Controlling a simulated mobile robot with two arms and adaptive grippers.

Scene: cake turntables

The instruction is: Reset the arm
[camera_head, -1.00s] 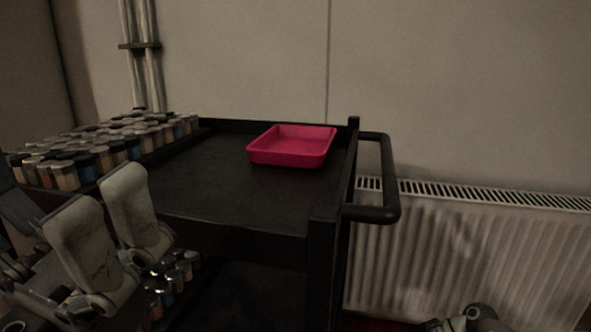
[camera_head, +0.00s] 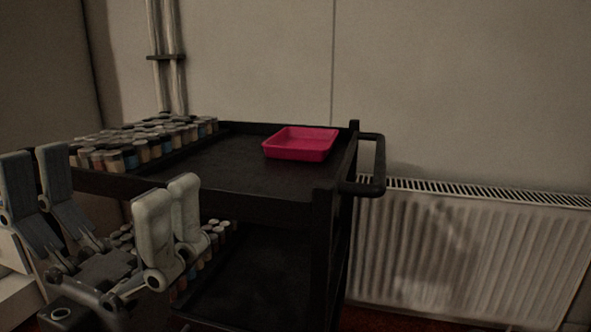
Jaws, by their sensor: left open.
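My left gripper (camera_head: 100,185) is in the lower left of the head view, in front of the near left side of a black cart. Its two pairs of fingers, one dark and one light grey, stand wide apart and upward. Nothing shows between them but the cart behind. My left arm's lower links are cut off by the bottom left of the frame. My right gripper is not in view.
The black cart (camera_head: 222,185) carries a pink tray (camera_head: 301,152), which looks empty, and many capped jars (camera_head: 150,145). More jars (camera_head: 216,236) stand on its lower shelf. A cart handle (camera_head: 378,165) juts out right, near a white radiator (camera_head: 470,255).

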